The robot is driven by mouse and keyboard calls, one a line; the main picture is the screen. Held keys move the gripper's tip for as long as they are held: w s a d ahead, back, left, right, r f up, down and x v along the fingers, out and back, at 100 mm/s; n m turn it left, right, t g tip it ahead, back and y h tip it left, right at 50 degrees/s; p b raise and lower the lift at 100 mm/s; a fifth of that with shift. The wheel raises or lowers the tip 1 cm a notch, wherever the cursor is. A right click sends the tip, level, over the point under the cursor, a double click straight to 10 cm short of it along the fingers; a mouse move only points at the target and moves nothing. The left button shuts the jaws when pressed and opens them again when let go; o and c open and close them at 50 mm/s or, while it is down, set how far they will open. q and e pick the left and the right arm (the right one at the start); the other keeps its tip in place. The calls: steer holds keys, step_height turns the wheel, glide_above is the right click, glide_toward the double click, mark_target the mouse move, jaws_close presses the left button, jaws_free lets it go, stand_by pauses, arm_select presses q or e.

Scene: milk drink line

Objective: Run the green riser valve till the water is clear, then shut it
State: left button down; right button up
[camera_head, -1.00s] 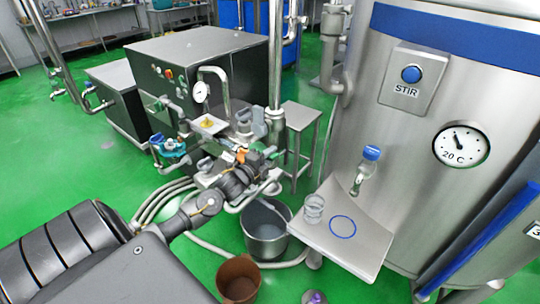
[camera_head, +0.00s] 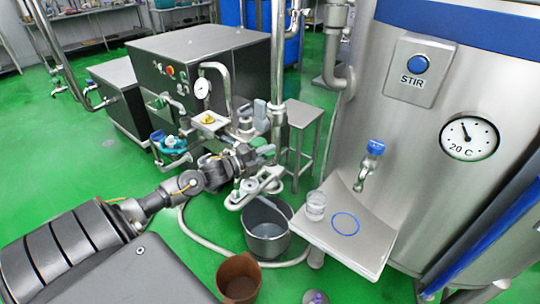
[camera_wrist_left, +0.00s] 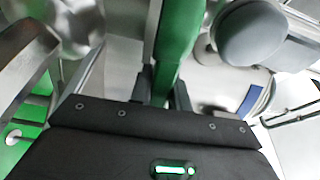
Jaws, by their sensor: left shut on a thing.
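My left gripper (camera_head: 256,154) is at the pipework beside the upright steel pipe, above and left of the steel bucket. In the left wrist view its fingers (camera_wrist_left: 164,88) are shut on a green lever (camera_wrist_left: 177,45), which runs up from between them. In the head view the green lever (camera_head: 265,149) shows only in part, at the gripper's tip. The grey steel bucket (camera_head: 282,246) stands on the floor below; I cannot tell how clear the water is. My right gripper is not in view.
A steel shelf (camera_head: 335,243) at the right holds a clear glass (camera_head: 315,206) beside a blue ring mark. A blue-topped tap (camera_head: 374,150) is on the tank above it. A brown bucket (camera_head: 239,277) stands in front. Hoses lie on the green floor.

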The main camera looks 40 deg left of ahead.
arm_select(q)
steer(key=shift+s+a+m+g+h+b, duration=0.15)
steer(key=shift+s+m+g+h+b, duration=0.2)
steer(key=shift+m+h+b, duration=0.3)
steer(key=shift+s+a+m+g+h+b, duration=0.1)
steer(key=shift+s+m+g+h+b, duration=0.1)
steer(key=shift+m+g+h+b, duration=0.4)
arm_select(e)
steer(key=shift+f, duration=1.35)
arm_select(q)
steer(key=shift+t+h, duration=0.25)
steer(key=shift+h, duration=0.1)
steer(key=c, duration=1.3)
jaws_free()
steer(key=shift+s, duration=0.1)
steer(key=v, duration=0.9)
steer(key=shift+v, duration=0.85)
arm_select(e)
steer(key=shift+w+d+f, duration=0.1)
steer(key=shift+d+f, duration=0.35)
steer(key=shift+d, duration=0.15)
